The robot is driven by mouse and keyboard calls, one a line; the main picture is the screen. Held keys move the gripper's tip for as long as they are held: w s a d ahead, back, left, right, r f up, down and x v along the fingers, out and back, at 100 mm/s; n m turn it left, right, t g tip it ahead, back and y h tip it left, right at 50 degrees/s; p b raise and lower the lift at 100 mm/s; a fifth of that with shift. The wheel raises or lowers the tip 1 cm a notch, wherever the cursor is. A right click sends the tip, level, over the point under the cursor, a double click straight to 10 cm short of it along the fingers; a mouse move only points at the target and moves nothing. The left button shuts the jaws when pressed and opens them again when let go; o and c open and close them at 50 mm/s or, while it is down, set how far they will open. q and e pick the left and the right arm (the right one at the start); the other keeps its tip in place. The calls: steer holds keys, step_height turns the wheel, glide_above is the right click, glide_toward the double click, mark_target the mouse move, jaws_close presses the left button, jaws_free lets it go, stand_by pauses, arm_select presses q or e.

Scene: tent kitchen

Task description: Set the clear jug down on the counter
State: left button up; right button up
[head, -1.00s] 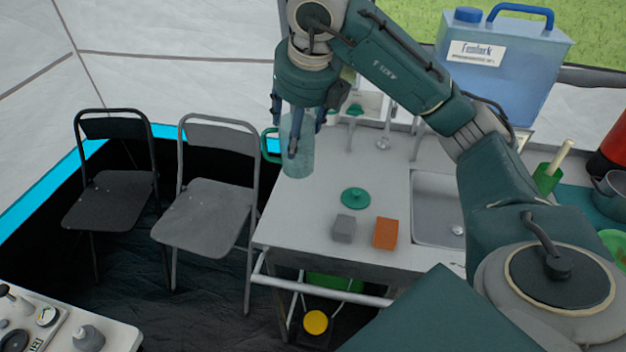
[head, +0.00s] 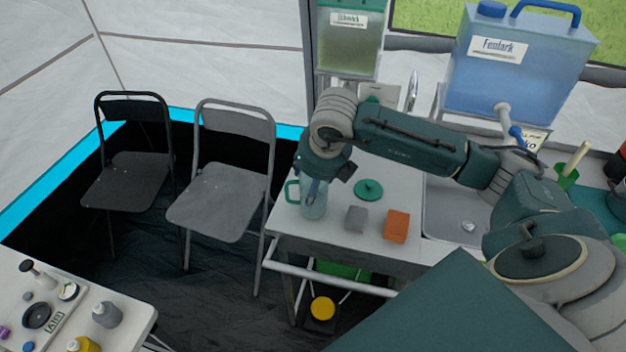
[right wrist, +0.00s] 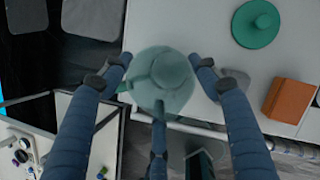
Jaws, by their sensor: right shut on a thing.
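The clear jug (head: 314,203) with a green handle is upright at the left end of the counter (head: 342,246). My right gripper (head: 318,186) is above it, fingers pointing down and shut around its upper part. In the right wrist view the jug (right wrist: 165,75) sits between the fingers, overlapping the counter's front edge. I cannot tell whether its base touches the counter. My left gripper is not in view.
A green lid (head: 369,190), a grey block (head: 356,219) and an orange block (head: 396,226) lie right of the jug. The sink (head: 450,210) is farther right. Two folding chairs stand left of the counter, including a grey one (head: 222,200).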

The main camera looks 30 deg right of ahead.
steer(key=shift+f, duration=0.3)
steer(key=o, duration=1.8)
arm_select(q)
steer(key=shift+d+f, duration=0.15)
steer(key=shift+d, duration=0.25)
arm_select(e)
steer(key=shift+r, duration=0.1)
arm_select(q)
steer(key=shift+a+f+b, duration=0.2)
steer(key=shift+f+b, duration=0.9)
steer(key=shift+b, duration=0.2)
arm_select(e)
steer(key=shift+v, duration=6.1)
steer(key=shift+w, duration=0.1)
